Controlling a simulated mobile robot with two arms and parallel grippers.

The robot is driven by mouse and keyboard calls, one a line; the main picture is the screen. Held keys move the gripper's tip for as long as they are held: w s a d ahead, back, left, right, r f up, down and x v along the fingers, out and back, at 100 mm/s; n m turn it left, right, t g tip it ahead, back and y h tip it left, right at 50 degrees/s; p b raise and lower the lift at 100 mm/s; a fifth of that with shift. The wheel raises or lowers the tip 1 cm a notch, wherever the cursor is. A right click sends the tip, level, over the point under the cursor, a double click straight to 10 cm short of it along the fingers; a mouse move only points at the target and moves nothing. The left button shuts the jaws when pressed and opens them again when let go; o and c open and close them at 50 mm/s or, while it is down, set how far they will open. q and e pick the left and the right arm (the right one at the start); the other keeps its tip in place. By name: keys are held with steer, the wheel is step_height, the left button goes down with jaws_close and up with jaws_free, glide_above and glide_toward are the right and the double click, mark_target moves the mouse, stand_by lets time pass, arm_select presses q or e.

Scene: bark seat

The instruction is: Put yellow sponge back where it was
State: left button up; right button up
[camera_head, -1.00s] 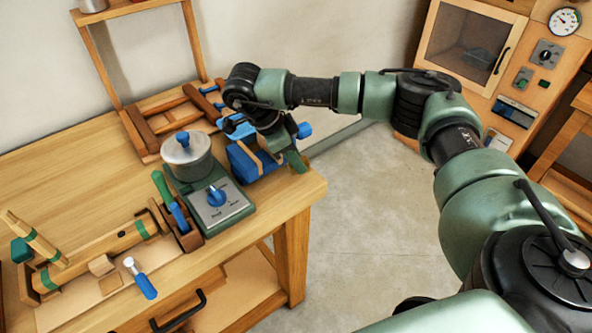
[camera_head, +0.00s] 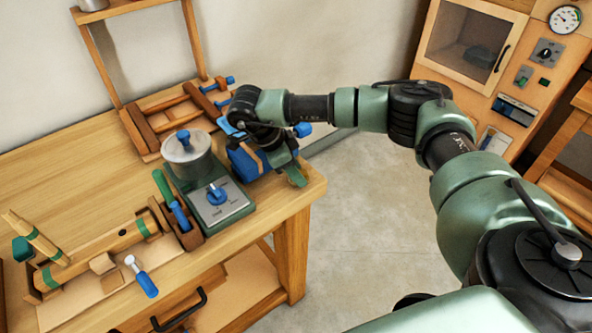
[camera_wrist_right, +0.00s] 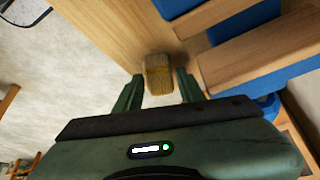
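The yellow sponge (camera_wrist_right: 158,75) shows in the right wrist view as a small block near the table's edge, between the two green fingers of my right gripper (camera_wrist_right: 160,84). The fingers stand apart, with a visible gap on the sponge's right side and almost none on its left. I cannot tell whether the sponge rests on the table. In the head view my right gripper (camera_head: 293,172) is low at the table's right corner and hides the sponge. My left gripper is not in view.
A blue and wood holder (camera_head: 248,160) stands right beside my right gripper. A green device with a metal pot (camera_head: 187,158) is to its left. Wooden tools (camera_head: 100,250) lie at the table's front left. Bare floor (camera_head: 370,220) lies beyond the table's right edge.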

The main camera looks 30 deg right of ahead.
steer(key=shift+r, duration=0.25)
steer(key=shift+w+a+r, duration=0.1)
steer(key=shift+a+r, duration=0.1)
steer(key=shift+r, duration=0.05)
steer(key=b+v, duration=0.1)
steer(key=v, duration=1)
steer(key=shift+b, duration=0.35)
steer(key=shift+r, duration=0.15)
stand_by(0.3)
